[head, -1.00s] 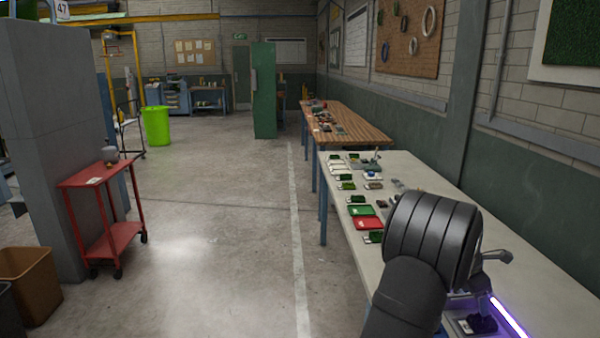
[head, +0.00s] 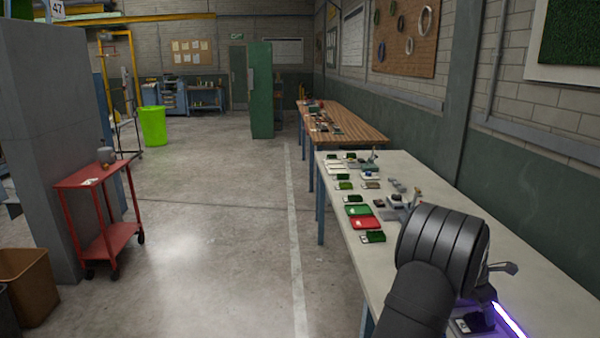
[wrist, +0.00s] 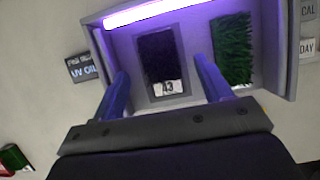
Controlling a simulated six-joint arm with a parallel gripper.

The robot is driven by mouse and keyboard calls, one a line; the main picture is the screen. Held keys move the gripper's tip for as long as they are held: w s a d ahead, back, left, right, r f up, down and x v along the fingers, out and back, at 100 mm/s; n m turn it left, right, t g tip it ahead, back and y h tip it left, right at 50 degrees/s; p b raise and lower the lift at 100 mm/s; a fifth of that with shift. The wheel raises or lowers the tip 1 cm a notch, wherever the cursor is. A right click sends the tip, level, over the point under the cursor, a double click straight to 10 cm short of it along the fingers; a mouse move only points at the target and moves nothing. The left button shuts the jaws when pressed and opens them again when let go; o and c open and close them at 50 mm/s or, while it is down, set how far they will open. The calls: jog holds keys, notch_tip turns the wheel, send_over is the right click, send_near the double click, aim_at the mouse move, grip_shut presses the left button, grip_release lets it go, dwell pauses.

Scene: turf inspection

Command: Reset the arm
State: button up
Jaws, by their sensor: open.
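My gripper (wrist: 163,92) shows in the wrist view with its two fingers apart and nothing between them. It faces a grey tray (wrist: 288,50) under a glowing violet lamp (wrist: 158,10). A dark turf sample (wrist: 161,58) with a label reading 43 lies in the tray, beyond and between the fingers in the picture. A green turf sample (wrist: 232,50) lies to its right. In the head view my arm hides the fingers; the violet lamp (head: 508,320) and the dark sample (head: 474,323) show at lower right.
The pale bench (head: 440,185) holds a green tray (head: 358,210), a red tray (head: 365,223) and several small turf samples. A UV sign (wrist: 81,68) stands left of the lamp tray. A wooden bench (head: 350,130) stands farther back. A red cart (head: 92,176) stands left on open floor.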

jog(key=s+d+r, duration=0.2)
jog(key=s+r, duration=0.4)
jog(key=s, duration=0.5)
jog(key=w+a, duration=1.2)
jog(key=w, duration=0.3)
jog(key=w+a+f, duration=0.1)
jog(key=w+f, duration=0.1)
jog(key=w, duration=0.1)
jog(key=w+a+f, duration=0.2)
jog(key=w+f, duration=0.1)
jog(key=w+a+f, duration=0.2)
jog(key=w, duration=0.1)
jog(key=shift+w+a+f, duration=0.15)
jog(key=shift+w, duration=0.25)
jog(key=shift+w+a+f, duration=0.15)
jog(key=shift+w+f, duration=0.15)
jog(key=shift+f, duration=0.15)
